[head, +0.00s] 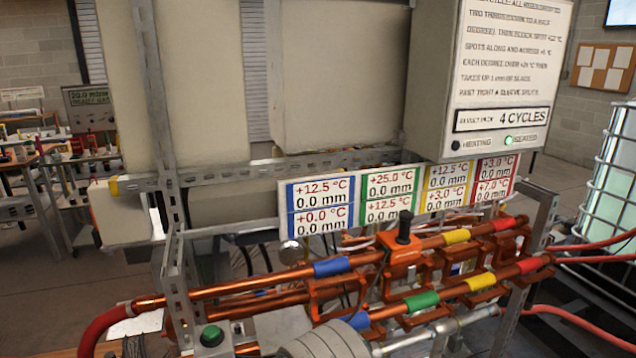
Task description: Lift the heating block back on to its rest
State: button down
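An orange block with a black upright knob (402,240) sits around the upper copper pipe (250,284), between a blue sleeve (331,267) and a yellow sleeve (456,237). It looks like the heating block, and it stands roughly upright. I cannot tell which part is its rest. The lower pipe carries blue, green (421,300), yellow and red sleeves and passes through orange brackets (392,312). My gripper cannot be made out in this view.
A metal frame (240,174) holds the pipes and temperature cards (320,207). Above right, a control box (508,75) shows a lit green lamp by "SEATED" and a dark one by "HEATING". A green button (211,335), a grey ribbed part (322,342) and red hoses (590,243) crowd the front.

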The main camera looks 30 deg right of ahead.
aim_at(404, 245)
jog(key=z, duration=1.4)
